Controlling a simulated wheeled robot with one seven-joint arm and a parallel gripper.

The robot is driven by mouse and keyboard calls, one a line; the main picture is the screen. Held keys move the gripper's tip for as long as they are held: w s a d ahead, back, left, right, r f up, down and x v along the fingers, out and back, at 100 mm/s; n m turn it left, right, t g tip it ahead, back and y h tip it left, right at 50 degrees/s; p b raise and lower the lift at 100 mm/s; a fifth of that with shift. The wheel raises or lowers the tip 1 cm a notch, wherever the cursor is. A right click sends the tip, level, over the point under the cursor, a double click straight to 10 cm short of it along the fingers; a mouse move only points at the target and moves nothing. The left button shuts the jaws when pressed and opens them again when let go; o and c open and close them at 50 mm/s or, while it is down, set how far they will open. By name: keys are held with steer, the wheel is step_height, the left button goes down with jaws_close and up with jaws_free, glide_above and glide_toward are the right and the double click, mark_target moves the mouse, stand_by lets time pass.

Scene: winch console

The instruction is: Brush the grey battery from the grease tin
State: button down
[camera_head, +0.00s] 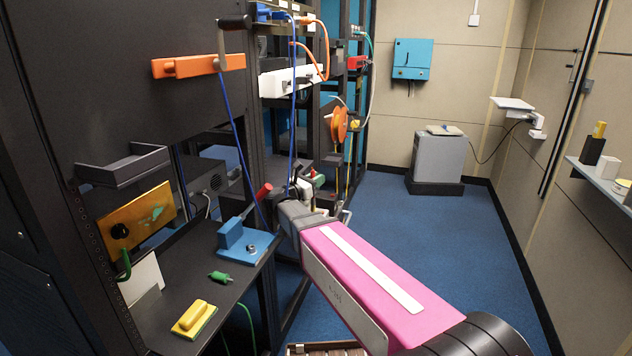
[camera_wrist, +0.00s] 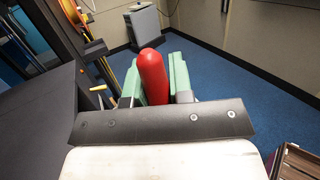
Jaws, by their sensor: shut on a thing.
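My gripper (camera_wrist: 154,85) has its pale green fingers closed on both sides of a red rounded thing (camera_wrist: 152,72), perhaps a handle. The rest of that thing is hidden. In the head view my gripper (camera_head: 316,181) is small and partly behind my pink arm, beside the rack. A large grey box (camera_head: 438,162) stands on a black base by the back wall, apart from my gripper. It also shows in the wrist view (camera_wrist: 145,26). I cannot tell whether it is the grey battery. I cannot make out a grease tin or brush bristles.
The dark bench (camera_head: 172,288) at left holds a yellow block (camera_head: 193,316), a green plug (camera_head: 221,277) and a blue device (camera_head: 236,237) with a red-ended lever. A rack with cables stands behind. A wall shelf (camera_head: 605,184) at right holds small items. Blue floor (camera_head: 430,230) lies open.

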steer(key=shift+w, duration=0.15)
steer(key=shift+w+d, duration=0.25)
steer(key=shift+w, duration=0.55)
steer(key=shift+s, duration=0.1)
steer(key=shift+s+a, duration=0.45)
steer(key=shift+s, duration=0.45)
steer(key=shift+s+a, duration=0.4)
steer(key=shift+s, duration=0.35)
steer(key=shift+w, duration=0.2)
